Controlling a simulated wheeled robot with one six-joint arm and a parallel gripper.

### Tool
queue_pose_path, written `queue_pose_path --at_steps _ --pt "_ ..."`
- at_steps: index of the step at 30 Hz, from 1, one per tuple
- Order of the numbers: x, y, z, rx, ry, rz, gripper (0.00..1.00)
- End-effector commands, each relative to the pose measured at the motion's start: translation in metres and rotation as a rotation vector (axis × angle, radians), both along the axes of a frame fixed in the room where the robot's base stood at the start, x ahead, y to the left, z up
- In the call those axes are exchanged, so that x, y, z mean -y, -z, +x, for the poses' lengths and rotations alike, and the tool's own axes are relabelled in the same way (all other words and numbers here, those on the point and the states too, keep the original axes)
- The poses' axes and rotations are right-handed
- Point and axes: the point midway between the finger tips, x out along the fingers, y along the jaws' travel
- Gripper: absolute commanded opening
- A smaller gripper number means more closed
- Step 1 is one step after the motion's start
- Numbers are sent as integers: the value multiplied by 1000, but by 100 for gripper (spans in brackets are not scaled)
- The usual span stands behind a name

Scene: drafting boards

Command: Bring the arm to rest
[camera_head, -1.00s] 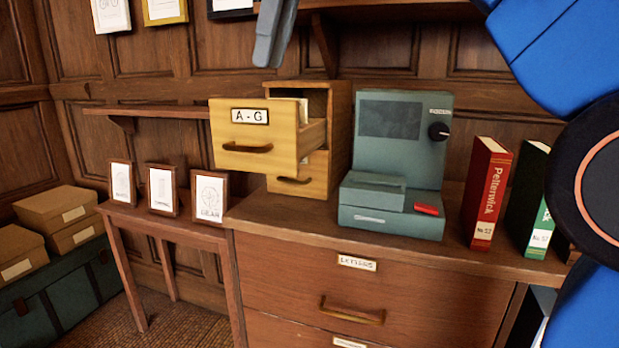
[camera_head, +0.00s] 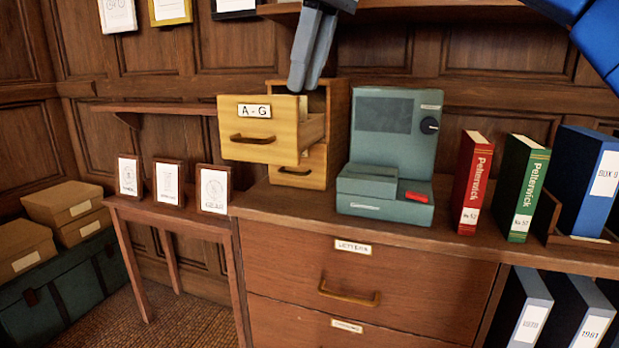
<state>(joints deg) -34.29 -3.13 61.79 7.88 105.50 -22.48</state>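My gripper (camera_head: 304,86) hangs down from the top edge, its grey fingers pointing down. In the picture the fingertips overlap the upper right of the open A - G drawer (camera_head: 287,136) of a small wooden card cabinet (camera_head: 339,130). The two fingers appear close together. I cannot tell whether they are apart or closed, and I see nothing held between them. Blue links of my arm (camera_head: 600,35) show at the top right corner; the part between them and the gripper is out of frame.
The cabinet, a grey-green machine (camera_head: 392,150), a red binder (camera_head: 472,182), a green binder (camera_head: 518,188) and a blue box file (camera_head: 580,175) stand on a wooden chest (camera_head: 290,208). Three frames stand on a side table (camera_head: 150,212). A shelf (camera_head: 420,5) runs along the top.

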Motion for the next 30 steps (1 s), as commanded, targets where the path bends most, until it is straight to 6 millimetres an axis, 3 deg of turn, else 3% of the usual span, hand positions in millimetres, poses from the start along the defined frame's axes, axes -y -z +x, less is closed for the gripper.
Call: queue_pose_path --at_steps 5,14,20,30 --pt "39 32 2 3 121 6 28" --pt "130 132 -12 24 416 24 28" --pt "188 215 -39 43 607 33 28" --pt "267 376 -110 81 905 46 28"
